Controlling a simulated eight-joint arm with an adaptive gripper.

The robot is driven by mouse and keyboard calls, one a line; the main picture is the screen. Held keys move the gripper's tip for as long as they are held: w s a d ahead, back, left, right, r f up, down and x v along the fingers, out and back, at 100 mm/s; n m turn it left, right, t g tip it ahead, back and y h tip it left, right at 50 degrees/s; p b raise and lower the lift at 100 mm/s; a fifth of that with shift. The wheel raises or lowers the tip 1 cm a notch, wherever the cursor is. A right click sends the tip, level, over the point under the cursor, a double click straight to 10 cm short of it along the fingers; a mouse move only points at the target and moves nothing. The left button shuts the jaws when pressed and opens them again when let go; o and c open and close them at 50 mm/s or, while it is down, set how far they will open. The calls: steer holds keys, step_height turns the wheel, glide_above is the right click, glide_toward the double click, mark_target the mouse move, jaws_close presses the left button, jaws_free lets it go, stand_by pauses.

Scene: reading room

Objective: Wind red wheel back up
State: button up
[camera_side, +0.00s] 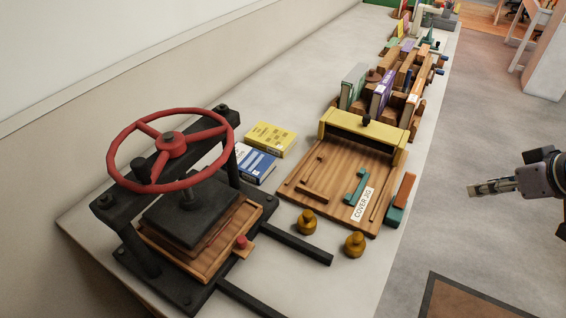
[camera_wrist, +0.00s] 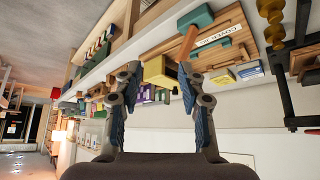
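The red wheel (camera_side: 171,146) is a three-spoked ring on top of a black press (camera_side: 180,215) at the left of the side view. Below it the dark platen sits low, close over a wooden tray (camera_side: 222,262) with a small red knob (camera_side: 241,242). My gripper (camera_side: 478,189) is far to the right of the wheel, past the bench's edge and above the floor. In the wrist view my gripper (camera_wrist: 157,76) is open and empty, its fingers well apart.
A wooden cover jig (camera_side: 310,188) with a yellow bar (camera_side: 360,133) lies between the wheel and my gripper. Two brass weights (camera_side: 354,244) and a yellow book (camera_side: 270,139) stand nearby. Black rails (camera_side: 298,243) stick out from the press. Racked books (camera_side: 384,92) stand farther back.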

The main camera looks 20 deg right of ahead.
steer(key=shift+o, duration=0.5)
steer(key=w+a+r+t, duration=0.3)
steer(key=w+a+r, duration=0.25)
steer(key=w, duration=0.45)
steer(key=w+a+r+n+t+y, duration=0.1)
steer(key=w+a+r+t, duration=0.15)
steer(key=a, duration=0.45)
steer(key=w+a+r+n+t+y, duration=0.1)
steer(key=w+a+r+n, duration=0.15)
steer(key=a, duration=0.45)
steer(key=n+g+y, duration=0.2)
steer(key=n+y, duration=0.5)
steer(key=y, duration=0.5)
glide_toward(146, 170)
steer(key=shift+m, duration=0.25)
steer(key=x, duration=1.1)
steer(key=shift+w, duration=0.1)
